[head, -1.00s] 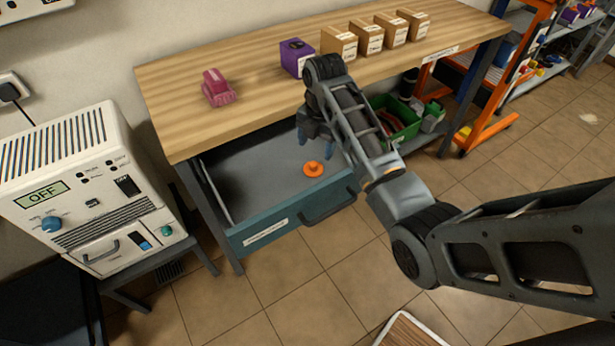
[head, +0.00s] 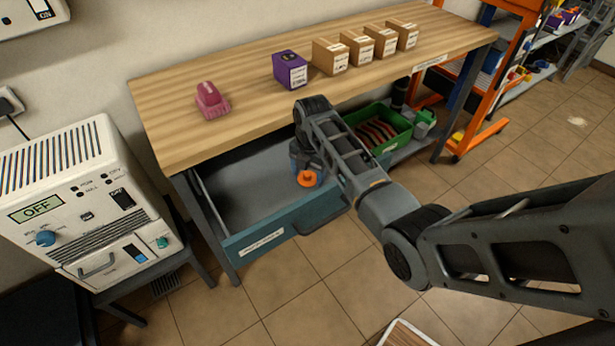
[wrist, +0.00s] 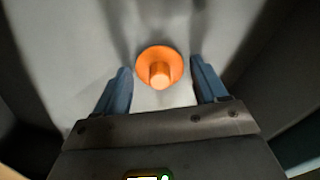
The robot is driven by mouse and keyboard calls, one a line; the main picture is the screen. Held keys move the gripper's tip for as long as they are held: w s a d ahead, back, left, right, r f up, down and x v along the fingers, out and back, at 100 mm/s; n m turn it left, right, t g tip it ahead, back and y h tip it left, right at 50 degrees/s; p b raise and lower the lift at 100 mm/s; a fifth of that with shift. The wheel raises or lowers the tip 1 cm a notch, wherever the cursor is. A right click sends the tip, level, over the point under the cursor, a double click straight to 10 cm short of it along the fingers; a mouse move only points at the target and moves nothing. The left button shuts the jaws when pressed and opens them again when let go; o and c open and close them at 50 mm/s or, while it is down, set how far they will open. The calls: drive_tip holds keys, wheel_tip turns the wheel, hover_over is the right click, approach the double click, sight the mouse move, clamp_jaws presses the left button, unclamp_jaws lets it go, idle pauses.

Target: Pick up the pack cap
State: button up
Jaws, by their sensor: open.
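The orange pack cap (head: 306,179), a round disc with a raised knob, lies on the grey floor of the open drawer (head: 262,243). In the wrist view the pack cap (wrist: 160,68) lies centred ahead, between the lines of the two blue fingers. My gripper (wrist: 160,88) is open and empty, with a finger apart from the cap on each side. In the head view my gripper (head: 306,165) is low in the drawer at the cap, and my arm partly hides it.
The wooden bench top (head: 190,130) overhangs the drawer's back. A pink object (head: 211,101), a purple box (head: 290,70) and several cardboard boxes stand on it. A green bin (head: 380,128) is right of my arm. A charger unit (head: 85,210) stands left.

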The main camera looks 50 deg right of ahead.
drive_tip(key=shift+c, duration=0.3)
drive_tip(key=c, duration=0.8)
drive_tip(key=shift+o, duration=0.2)
